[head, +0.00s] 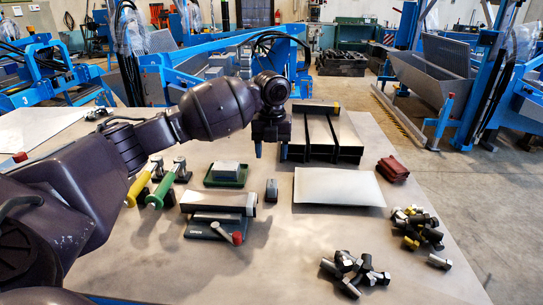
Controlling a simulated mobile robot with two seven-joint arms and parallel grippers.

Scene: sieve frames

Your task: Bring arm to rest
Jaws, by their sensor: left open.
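My left arm comes in from the left and reaches over the middle of the grey worktable (250,265). My left gripper (271,151) points down with its two blue fingertips apart and nothing between them. It hangs above the table, at the left end of the dark metal channels (320,137) in the picture. My right gripper does not show.
A metal sheet (338,187), red blocks (392,168) and bolts (355,271) lie rightward. The front middle is clear.

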